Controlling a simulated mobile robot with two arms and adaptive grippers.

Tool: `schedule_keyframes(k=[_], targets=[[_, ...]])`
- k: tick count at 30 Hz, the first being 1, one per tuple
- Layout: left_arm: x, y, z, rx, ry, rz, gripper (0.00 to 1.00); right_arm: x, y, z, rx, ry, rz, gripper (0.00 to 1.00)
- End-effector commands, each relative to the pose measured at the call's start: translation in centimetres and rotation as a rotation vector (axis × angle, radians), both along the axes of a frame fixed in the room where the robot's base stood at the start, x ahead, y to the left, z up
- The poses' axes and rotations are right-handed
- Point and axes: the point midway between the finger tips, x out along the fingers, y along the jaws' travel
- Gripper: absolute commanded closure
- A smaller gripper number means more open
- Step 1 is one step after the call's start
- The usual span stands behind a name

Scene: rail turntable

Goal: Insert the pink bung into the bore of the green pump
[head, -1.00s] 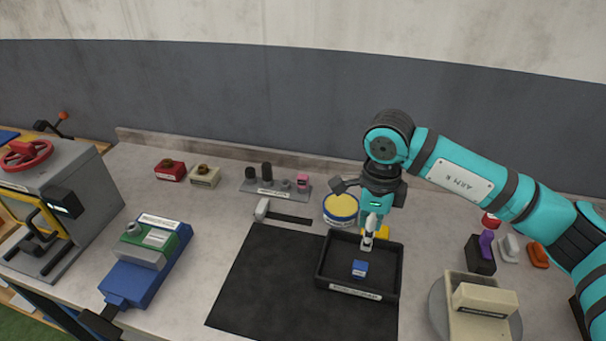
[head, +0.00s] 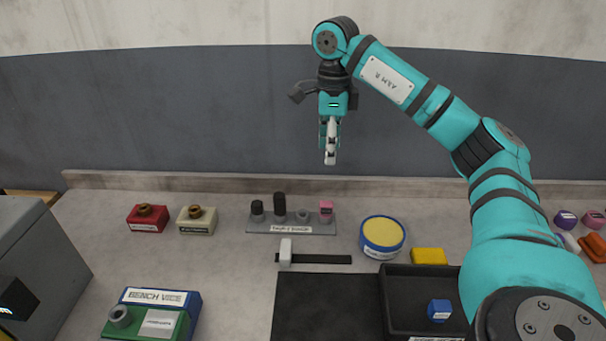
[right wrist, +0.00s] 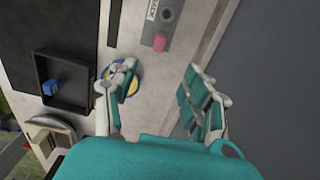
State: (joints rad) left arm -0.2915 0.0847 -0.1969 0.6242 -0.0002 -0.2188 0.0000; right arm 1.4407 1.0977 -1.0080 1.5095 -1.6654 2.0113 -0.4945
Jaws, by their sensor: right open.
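The pink bung (head: 326,211) stands at the right end of a grey rack (head: 262,229) at the back of the bench. It also shows in the right wrist view (right wrist: 160,42). The green pump (head: 160,325) sits on the blue bench vice (head: 193,299) at the lower left, its grey round bore (head: 121,316) facing up; the picture's edge cuts it off. My right gripper (head: 331,158) is empty and hangs high above the rack's side of the bench, apart from the bung. Its fingers are spread in the right wrist view (right wrist: 163,95). My left gripper is out of view.
Black pegs (head: 279,205) and a grey piece (head: 302,216) share the rack. A black tray (head: 398,297) with a blue block (head: 439,310), a yellow-topped tin (head: 383,233) and a yellow block (head: 429,256) are to the right. Red (head: 147,219) and cream (head: 197,219) boxes stand left.

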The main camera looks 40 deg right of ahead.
Motion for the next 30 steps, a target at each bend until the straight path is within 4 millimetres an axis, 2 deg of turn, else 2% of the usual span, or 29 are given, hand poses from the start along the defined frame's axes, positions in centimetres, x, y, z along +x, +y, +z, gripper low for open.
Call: schedule_keyframes(k=[1, 3, 7, 12, 19, 24, 30], targets=[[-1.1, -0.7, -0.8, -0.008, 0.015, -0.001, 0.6, 0.0, 0.1, -1.4, 0.0, 0.005, 0.002, 0.5], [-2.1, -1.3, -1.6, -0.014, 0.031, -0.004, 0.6, 0.0, 0.1, -2.7, 0.001, 0.006, 0.003, 0.5], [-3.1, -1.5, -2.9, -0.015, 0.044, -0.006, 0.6, 0.0, 0.2, -5.4, 0.002, 0.005, 0.004, 0.5], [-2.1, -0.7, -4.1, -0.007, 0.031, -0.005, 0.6, 0.0, 0.2, -8.7, 0.001, 0.006, 0.004, 0.5], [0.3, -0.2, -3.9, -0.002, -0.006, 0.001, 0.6, -0.1, 0.1, -12.6, -0.001, 0.005, 0.002, 0.5], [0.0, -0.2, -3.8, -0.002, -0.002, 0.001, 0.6, 0.0, 0.2, -14.9, 0.0, 0.003, 0.003, 0.5], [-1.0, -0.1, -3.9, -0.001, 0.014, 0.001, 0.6, 0.0, 0.2, -16.1, -0.001, 0.001, 0.003, 0.5]])
